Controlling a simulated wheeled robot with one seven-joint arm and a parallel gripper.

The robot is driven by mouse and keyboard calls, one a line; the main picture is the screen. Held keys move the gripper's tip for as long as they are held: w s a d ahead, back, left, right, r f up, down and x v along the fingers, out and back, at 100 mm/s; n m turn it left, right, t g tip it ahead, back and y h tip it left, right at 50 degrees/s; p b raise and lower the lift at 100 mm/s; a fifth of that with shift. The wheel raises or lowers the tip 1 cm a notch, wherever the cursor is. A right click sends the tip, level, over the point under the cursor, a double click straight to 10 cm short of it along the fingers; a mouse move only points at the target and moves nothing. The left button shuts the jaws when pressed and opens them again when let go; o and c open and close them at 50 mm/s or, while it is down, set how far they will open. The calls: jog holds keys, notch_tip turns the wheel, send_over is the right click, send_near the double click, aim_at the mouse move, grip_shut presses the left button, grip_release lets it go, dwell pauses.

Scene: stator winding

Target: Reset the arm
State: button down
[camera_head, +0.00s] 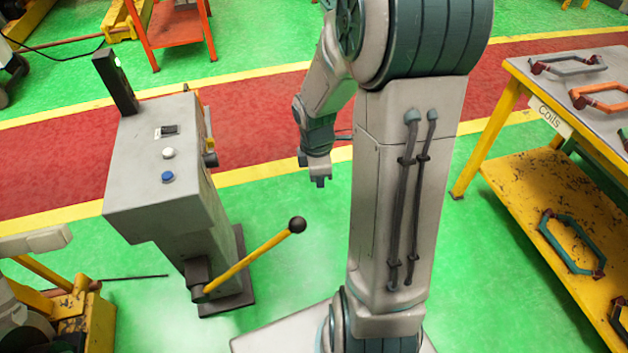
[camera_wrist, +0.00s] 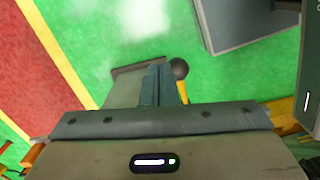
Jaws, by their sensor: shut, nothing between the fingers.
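My arm is folded, with my gripper (camera_head: 319,182) hanging down left of my column in the head view. In the wrist view my gripper (camera_wrist: 162,72) has its fingers together, with nothing held. The black ball knob of a yellow lever (camera_head: 250,260) is below and left of the gripper in the head view, apart from it. In the wrist view the black knob (camera_wrist: 179,68) shows just right of the fingertips; part of the lever is hidden behind them.
A grey control pedestal (camera_head: 150,190) with buttons stands at left. A yellow rack (camera_head: 482,140) with a "Coils" sign holds several coils at right. An orange stand (camera_head: 180,28) is at the back left. Green floor is clear around the lever.

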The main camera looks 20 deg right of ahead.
jog(key=s+a+r+m+t, duration=0.1)
jog(key=s+a+r+m, duration=0.3)
jog(key=s+r+m, duration=0.2)
jog(key=s+a+r+m+t, duration=0.1)
jog(key=s+a+r+m, duration=0.3)
jog(key=s+r+m, duration=0.2)
notch_tip(320, 180, up, 3)
jog(key=m, duration=0.2)
jog(key=shift+a+f+m+t+y, duration=0.2)
jog(key=shift+a+m+t+y, duration=0.1)
jog(key=shift+a+t, duration=0.1)
jog(key=shift+s, duration=0.1)
